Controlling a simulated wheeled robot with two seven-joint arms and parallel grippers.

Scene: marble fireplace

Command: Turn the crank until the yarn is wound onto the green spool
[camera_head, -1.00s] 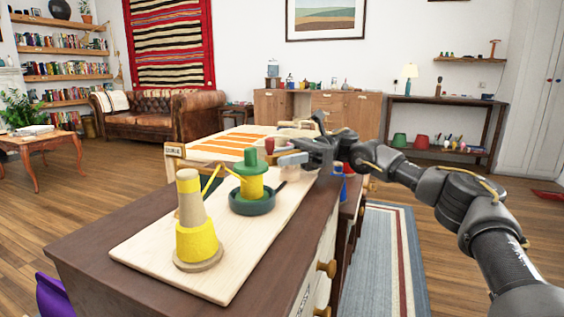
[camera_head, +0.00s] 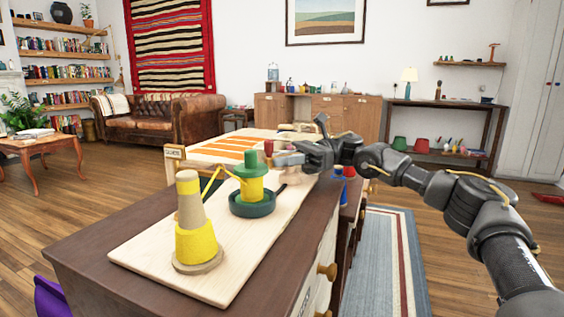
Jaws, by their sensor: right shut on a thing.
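The green spool (camera_head: 251,164) stands upright in a dark green round base (camera_head: 252,205) on a pale wooden board (camera_head: 150,247). Yellow yarn (camera_head: 252,188) is wound around its middle. A strand runs left to a tan cone (camera_head: 190,208), which carries more yellow yarn (camera_head: 196,242) low down. A crank knob with a red part (camera_head: 268,147) shows just right of the spool's top. My right gripper (camera_head: 292,158) reaches in from the right and is shut at the crank beside the spool; its fingertips partly hide what they grip. My left gripper is not in view.
The board lies on a dark brown cabinet top (camera_head: 85,246). Behind is a surface with orange stripes (camera_head: 238,147). A blue and red item (camera_head: 344,172) stands below my right wrist.

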